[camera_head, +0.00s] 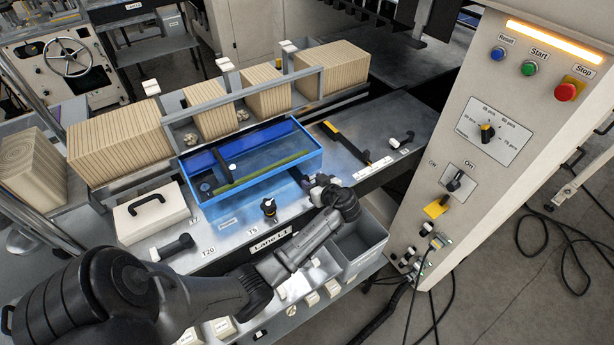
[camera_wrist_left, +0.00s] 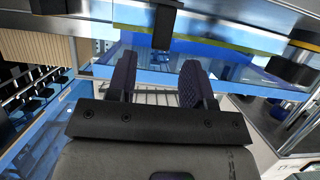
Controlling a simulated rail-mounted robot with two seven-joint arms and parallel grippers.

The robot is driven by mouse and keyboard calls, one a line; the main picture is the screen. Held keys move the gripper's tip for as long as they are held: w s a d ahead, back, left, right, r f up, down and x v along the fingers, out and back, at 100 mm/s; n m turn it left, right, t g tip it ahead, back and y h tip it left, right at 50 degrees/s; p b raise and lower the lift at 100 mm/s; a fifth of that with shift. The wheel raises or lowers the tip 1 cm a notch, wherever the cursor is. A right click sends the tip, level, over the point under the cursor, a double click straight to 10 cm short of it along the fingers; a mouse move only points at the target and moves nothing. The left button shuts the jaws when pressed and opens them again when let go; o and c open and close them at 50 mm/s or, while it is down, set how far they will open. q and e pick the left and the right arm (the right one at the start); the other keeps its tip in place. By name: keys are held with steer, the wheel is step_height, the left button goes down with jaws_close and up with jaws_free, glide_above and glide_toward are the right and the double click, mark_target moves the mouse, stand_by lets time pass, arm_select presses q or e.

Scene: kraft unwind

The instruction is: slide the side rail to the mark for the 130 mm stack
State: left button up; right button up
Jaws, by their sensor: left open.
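A blue open-topped tray (camera_head: 296,179) sits on the lane bench. A yellow-green strip (camera_head: 277,166) runs lengthwise in it and a short dark bar (camera_head: 223,166) crosses its left part; I cannot tell which piece is the side rail. The strip also shows in the left wrist view (camera_wrist_left: 228,44), with a dark upright piece (camera_wrist_left: 164,25) before it. No 130 mm mark is readable. My left gripper (camera_head: 321,183) is at the tray's front right corner. In the left wrist view its two dark fingers (camera_wrist_left: 158,82) are apart with nothing gripped. My right gripper is out of view.
Striped stacks (camera_head: 119,142) stand behind the tray. A white box with a black handle (camera_head: 150,213) is at left. A black knob (camera_head: 268,206) stands in front of the tray. A yellow-and-black bar (camera_head: 346,143) lies right of it. The control cabinet (camera_head: 510,125) stands at right.

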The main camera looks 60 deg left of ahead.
mark_target(307, 178)
arm_select(q)
steer(key=shift+x, duration=2.05)
jaws_close()
